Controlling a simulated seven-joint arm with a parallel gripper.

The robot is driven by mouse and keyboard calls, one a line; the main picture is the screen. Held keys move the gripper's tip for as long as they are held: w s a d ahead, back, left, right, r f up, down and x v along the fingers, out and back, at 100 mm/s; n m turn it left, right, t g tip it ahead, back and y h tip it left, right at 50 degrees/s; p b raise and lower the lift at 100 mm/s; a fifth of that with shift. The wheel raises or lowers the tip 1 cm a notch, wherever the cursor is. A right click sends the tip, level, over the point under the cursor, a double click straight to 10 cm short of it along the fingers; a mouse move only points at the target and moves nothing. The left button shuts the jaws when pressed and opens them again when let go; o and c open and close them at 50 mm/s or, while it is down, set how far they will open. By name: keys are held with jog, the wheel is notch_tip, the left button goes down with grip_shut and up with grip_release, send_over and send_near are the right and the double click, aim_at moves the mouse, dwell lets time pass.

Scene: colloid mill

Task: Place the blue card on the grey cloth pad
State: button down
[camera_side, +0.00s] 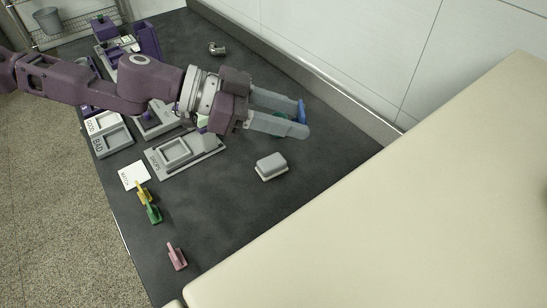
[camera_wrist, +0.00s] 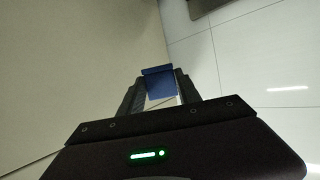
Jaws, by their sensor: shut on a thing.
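My gripper (camera_side: 303,119) points to the right in the side view, above the dark bench. It is shut on the blue card (camera_side: 301,110), which shows partly at the fingertips. In the wrist view the blue card (camera_wrist: 158,84) stands between the two dark fingers (camera_wrist: 158,92). A rounded grey block with a paler base (camera_side: 270,164) lies on the bench, below and left of the fingertips in the picture. It may be the grey cloth pad, but I cannot tell for sure. The card is apart from it.
A grey tray with a raised square (camera_side: 185,151) lies left of the block. A white lettered card (camera_side: 134,175) and yellow, green and pink (camera_side: 177,257) small pieces lie near the bench's left edge. A metal part (camera_side: 216,49) is at the back. The bench front is mostly clear.

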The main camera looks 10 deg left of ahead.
aim_at(266, 164)
jog(key=w+a+f+n+t+y, duration=0.2)
jog(key=w+a+f+n+t, duration=0.1)
jog(key=w+f, duration=0.25)
jog(key=w+a+f+n+t+y, duration=0.1)
jog(key=w+a+f+n+t, duration=0.25)
jog(key=f, duration=0.25)
jog(key=shift+n+t+y, duration=0.25)
jog(key=shift+t+y, duration=0.1)
jog(key=shift+y, duration=0.05)
jog(key=f, duration=1)
jog(key=shift+w+d, duration=0.1)
jog(key=shift+d, duration=0.15)
jog(key=c, duration=0.9)
grip_release()
jog(key=shift+o, duration=0.3)
jog(key=v, duration=1.2)
jog(key=shift+r, duration=0.15)
